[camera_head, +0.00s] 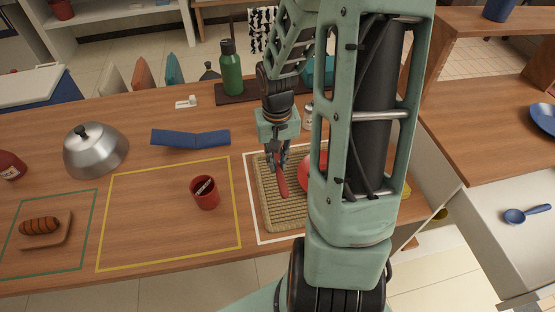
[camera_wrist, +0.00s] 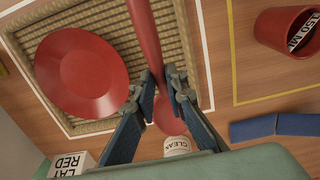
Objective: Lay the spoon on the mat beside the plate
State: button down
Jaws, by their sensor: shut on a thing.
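A red spoon (camera_wrist: 146,35) is between the fingers of my gripper (camera_wrist: 163,85), which is shut on it. The spoon also shows over the mat in the head view (camera_head: 282,184), below my gripper (camera_head: 279,160). The woven tan mat (camera_head: 262,204) lies inside a white outline. A red plate (camera_wrist: 50,72) lies on the mat in the wrist view, to the left of the spoon and apart from it. In the head view my arm hides most of the plate (camera_head: 306,176). I cannot tell whether the spoon touches the mat.
A red cup (camera_head: 205,198) holding a card stands in a yellow outline left of the mat. A folded blue cloth (camera_head: 190,138), a metal dome (camera_head: 95,150) and a green bottle (camera_head: 231,68) stand farther off. A blue spoon (camera_head: 526,214) lies at the right.

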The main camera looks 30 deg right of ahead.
aim_at(277, 188)
jog(key=shift+f+b, duration=3.45)
jog(key=shift+f, duration=1.15)
jog(key=c, duration=1.9)
grip_release()
notch_tip(277, 188, up, 12)
jog(key=shift+r, duration=0.1)
